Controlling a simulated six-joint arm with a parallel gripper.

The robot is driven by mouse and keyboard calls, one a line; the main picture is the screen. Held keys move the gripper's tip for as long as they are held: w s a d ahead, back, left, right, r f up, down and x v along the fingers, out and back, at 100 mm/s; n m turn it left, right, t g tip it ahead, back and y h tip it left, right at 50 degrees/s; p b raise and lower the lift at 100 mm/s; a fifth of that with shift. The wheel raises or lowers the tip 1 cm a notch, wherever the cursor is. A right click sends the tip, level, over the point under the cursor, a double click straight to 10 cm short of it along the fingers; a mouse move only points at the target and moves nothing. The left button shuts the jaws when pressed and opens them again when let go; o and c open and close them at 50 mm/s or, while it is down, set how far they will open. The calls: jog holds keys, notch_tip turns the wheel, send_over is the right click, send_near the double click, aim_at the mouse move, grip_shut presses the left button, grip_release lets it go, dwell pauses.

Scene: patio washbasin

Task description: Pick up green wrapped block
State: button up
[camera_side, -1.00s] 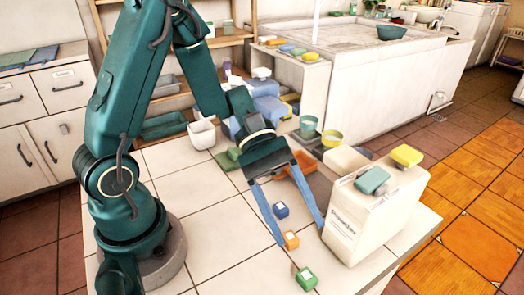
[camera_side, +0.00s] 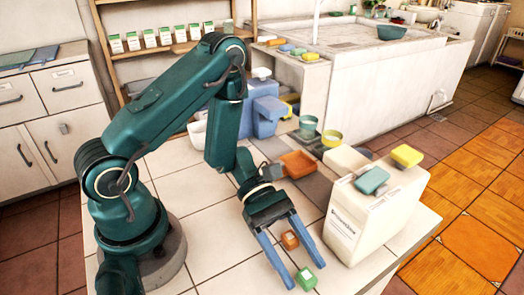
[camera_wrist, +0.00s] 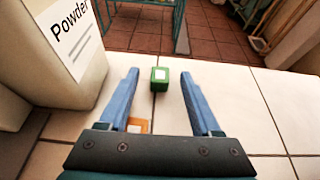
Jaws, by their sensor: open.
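The green wrapped block (camera_side: 306,279) is a small cube with a white label, on the pale tiled counter near its front edge. My gripper (camera_side: 308,275) has long blue fingers, open and empty, pointing down toward the block. In the wrist view the green block (camera_wrist: 160,79) shows between the two fingertips (camera_wrist: 160,73), with a gap on each side. I cannot tell whether the tips are at the block's height. An orange block (camera_side: 290,240) with a white label lies behind the green one; in the wrist view (camera_wrist: 137,126) my gripper partly covers it.
A large white powder box (camera_side: 365,215) stands close to the right of the fingers, with a teal item (camera_side: 371,180) and a yellow item (camera_side: 407,156) on top. Bare tiles lie left of the gripper.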

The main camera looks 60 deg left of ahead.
jog(key=shift+d+f, duration=0.15)
jog(key=shift+d, duration=0.2)
grip_shut()
